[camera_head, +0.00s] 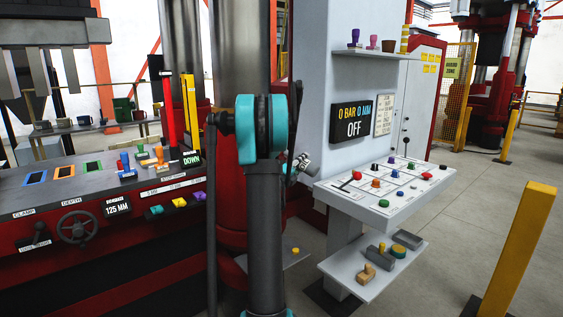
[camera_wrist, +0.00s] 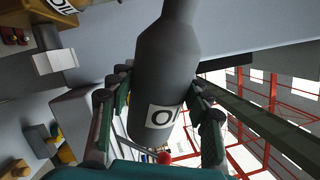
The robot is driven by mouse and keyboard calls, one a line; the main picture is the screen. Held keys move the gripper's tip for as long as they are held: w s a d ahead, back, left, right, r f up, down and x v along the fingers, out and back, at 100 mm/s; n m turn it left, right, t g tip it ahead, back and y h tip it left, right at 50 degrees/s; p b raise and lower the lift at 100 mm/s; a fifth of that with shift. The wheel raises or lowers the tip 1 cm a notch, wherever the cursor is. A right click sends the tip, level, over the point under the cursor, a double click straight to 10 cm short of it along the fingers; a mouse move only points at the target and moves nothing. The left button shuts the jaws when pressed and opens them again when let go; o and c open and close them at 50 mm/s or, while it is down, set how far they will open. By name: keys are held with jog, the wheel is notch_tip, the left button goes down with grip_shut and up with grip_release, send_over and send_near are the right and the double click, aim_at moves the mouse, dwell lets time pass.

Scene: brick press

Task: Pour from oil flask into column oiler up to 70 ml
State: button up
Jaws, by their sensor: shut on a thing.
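The oil flask (camera_wrist: 168,62) is a dark grey bottle with a white label reading "OI", the rest of it cut off. In the wrist view my gripper (camera_wrist: 160,84) is shut on the flask, one finger on each side of its body. The flask's narrower neck points to the top of the picture and its mouth is out of frame. In the head view my arm hides the flask and most of the gripper. I cannot make out the column oiler for sure. A tan part with "OIL" lettering (camera_wrist: 55,9) shows at the top left of the wrist view.
A press console (camera_head: 75,262) with a handwheel and stamps stands left. A white control panel (camera_head: 385,215) with coloured knobs is right, below a display (camera_head: 349,124) reading "0 BAR 0 MM OFF". A lower shelf (camera_head: 350,285) holds small blocks. A yellow post (camera_head: 518,250) stands right.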

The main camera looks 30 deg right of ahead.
jog(key=shift+r+n, duration=0.25)
jog(key=shift+n, duration=0.15)
dwell(0.5)
jog(key=shift+w+r+n+t, duration=0.2)
jog(key=shift+r+n+t, duration=0.1)
jog(key=shift+r+n, duration=0.55)
dwell(1.7)
